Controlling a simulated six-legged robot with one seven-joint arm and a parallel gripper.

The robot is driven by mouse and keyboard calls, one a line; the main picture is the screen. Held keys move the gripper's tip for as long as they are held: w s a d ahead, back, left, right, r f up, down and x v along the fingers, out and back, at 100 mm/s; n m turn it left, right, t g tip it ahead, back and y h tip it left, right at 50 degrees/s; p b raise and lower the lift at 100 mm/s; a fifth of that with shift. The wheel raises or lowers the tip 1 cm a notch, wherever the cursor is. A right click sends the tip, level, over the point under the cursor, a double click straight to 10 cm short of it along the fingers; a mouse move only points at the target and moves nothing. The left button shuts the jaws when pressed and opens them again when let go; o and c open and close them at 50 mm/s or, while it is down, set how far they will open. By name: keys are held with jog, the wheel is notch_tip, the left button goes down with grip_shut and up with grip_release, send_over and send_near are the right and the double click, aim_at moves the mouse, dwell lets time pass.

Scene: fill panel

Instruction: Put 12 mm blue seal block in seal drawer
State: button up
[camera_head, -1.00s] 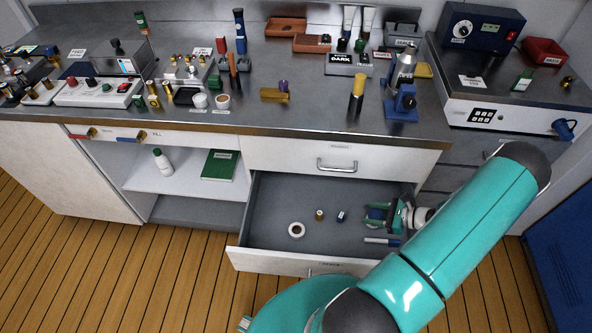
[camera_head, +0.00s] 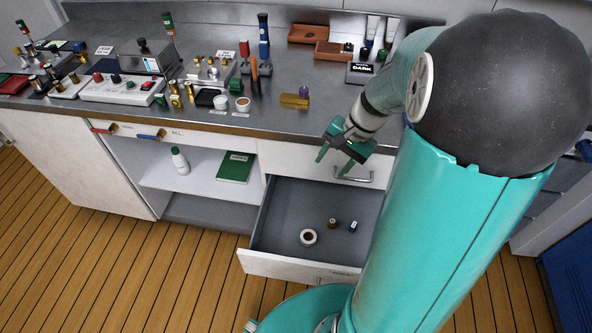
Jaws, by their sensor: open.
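The open drawer (camera_head: 283,215) has a grey inside and a white front and sits below the counter. On its floor lies a small dark blue block (camera_head: 353,226) with a pale face; its size marking is too small to read. My green gripper (camera_head: 334,164) is open, with nothing visible between its fingers. It hangs in front of the upper closed drawer, near that drawer's handle, above and apart from the blue block. My arm hides the right part of the open drawer.
A white ring (camera_head: 308,237) and a small brown cylinder (camera_head: 332,223) share the drawer floor. The counter (camera_head: 205,118) carries many small fittings and devices. A brass block (camera_head: 294,100) lies near its front edge. An open shelf holds a green book (camera_head: 236,167) and a white bottle (camera_head: 180,160).

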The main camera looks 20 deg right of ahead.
jog(key=s+a+r+n+t+h, duration=0.4)
jog(key=s+a+r+n, duration=0.6)
jog(key=a+r, duration=0.4)
jog(key=shift+s+a+r+n, duration=0.15)
jog(key=shift+a+r+n, duration=0.15)
jog(key=shift+r, duration=0.1)
jog(key=shift+s, duration=0.1)
